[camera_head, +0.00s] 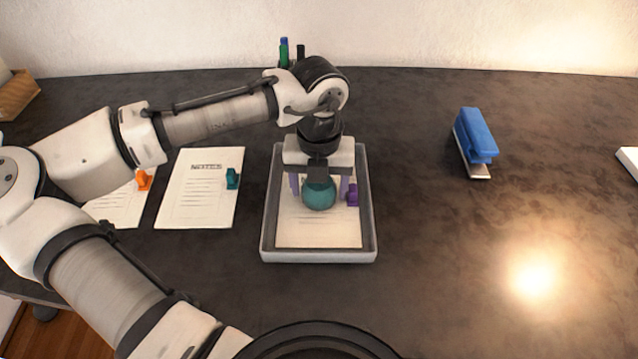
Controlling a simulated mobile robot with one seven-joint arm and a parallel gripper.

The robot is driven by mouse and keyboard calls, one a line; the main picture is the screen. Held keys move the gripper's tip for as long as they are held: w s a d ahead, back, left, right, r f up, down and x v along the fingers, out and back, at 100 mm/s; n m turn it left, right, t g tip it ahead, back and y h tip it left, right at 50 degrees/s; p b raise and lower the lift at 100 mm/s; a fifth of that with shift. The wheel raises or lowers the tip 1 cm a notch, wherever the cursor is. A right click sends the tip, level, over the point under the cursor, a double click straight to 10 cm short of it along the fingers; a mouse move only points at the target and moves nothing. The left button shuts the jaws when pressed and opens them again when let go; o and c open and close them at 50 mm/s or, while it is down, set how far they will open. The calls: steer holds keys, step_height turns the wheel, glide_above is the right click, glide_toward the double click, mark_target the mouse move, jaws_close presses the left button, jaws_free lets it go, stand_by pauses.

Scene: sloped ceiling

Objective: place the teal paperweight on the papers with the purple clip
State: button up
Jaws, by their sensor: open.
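The teal paperweight (319,194) is a round ball over the papers with the purple clip (318,236). I cannot tell for sure whether it touches them. These papers lie in a grey tray (270,250). The purple clip (352,193) is on their right side, just right of the ball. My gripper (319,188) points down over the tray. It is open, with one finger on each side of the ball and a gap to each. The upper part of the papers is hidden by my gripper.
Papers with a teal clip (200,195) lie left of the tray. Papers with an orange clip (125,208) are farther left, partly behind my arm. A blue stapler (475,140) stands to the right. Pens (284,52) stand behind my arm.

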step_height(320, 180, up, 12)
stand_by(0.4)
stand_by(0.4)
